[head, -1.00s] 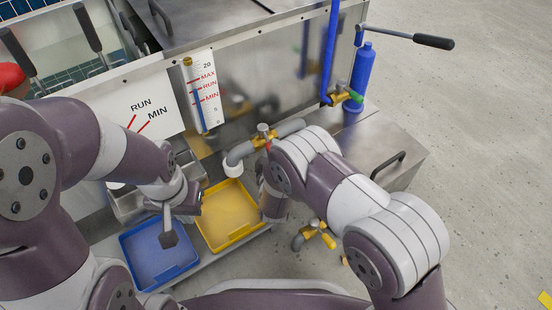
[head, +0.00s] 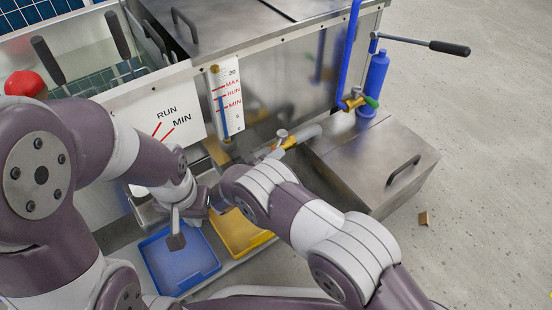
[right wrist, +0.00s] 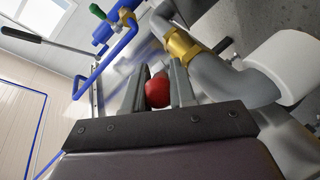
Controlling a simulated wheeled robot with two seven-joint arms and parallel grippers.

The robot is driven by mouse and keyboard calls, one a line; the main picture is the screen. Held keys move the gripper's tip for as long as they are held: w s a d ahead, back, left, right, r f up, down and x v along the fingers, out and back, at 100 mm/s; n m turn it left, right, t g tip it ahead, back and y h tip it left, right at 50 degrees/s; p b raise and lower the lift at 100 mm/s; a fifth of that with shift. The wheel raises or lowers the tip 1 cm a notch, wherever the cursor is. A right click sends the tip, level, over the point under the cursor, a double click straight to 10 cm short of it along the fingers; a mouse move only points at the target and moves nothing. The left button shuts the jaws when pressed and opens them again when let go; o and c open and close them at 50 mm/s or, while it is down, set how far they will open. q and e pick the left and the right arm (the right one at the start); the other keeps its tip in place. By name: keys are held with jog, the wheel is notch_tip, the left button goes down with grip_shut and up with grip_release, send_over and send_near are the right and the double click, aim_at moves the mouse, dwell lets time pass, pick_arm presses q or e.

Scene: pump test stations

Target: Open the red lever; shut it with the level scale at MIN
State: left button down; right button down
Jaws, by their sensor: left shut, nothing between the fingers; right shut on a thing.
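The red lever's red knob (right wrist: 157,92) shows in the right wrist view between the fingers of my right gripper (right wrist: 158,85), which is shut on it. In the head view my right forearm and wrist hide that grip and lever. The brass valve (head: 287,143) on the grey pipe shows just beyond the wrist. The level scale (head: 225,105) is on the tank front, marked MAX, RUN and MIN. The top of its blue column looks near RUN, above MIN.
A blue tray (head: 208,267) and a yellow tray (head: 262,239) lie below the tank. A RUN/MIN sign (head: 185,103) is left of the scale. A blue bottle (head: 375,78) and a metal box (head: 400,195) stand at right. The floor at right is mostly clear.

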jog(key=shift+w+a+r+m, duration=0.25)
jog(key=shift+w+r+m, duration=0.05)
jog(key=shift+r, duration=0.2)
jog(key=c, duration=1)
grip_release()
jog(key=shift+o, duration=0.2)
jog(key=shift+d+f, duration=0.1)
jog(key=shift+f, duration=0.1)
